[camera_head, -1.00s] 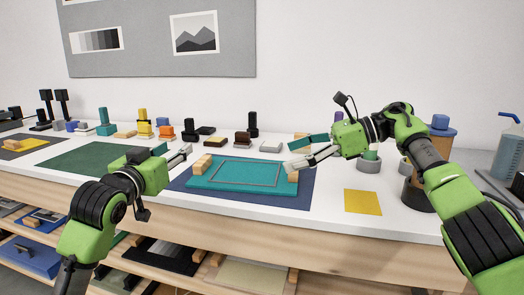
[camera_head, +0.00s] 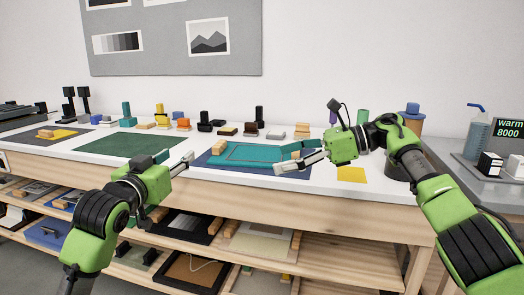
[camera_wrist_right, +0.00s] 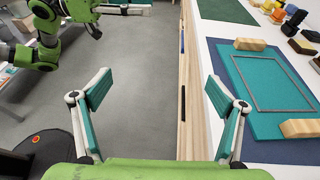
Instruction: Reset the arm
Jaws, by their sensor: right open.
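My right gripper (camera_head: 282,161) is open and empty. In the head view its fingers overlap the front right of a teal board with a thin grey frame (camera_head: 243,154). In the right wrist view its spread fingers (camera_wrist_right: 160,92) have only floor and the bench's front edge between them, and the board (camera_wrist_right: 268,88) lies off to the right. My left gripper (camera_head: 186,162) is held out in front of the bench, left of the board. Nothing shows in it, and its finger gap is not clear. Both arms are bent with forearms raised.
The white bench (camera_head: 320,187) has open shelves below with trays and boards. A green mat (camera_head: 130,144) and a yellow sheet (camera_head: 352,174) lie on it. Small blocks and stampers stand along the back. A grey counter with a bottle (camera_head: 474,135) is at right. The floor before the bench (camera_wrist_right: 150,110) is clear.

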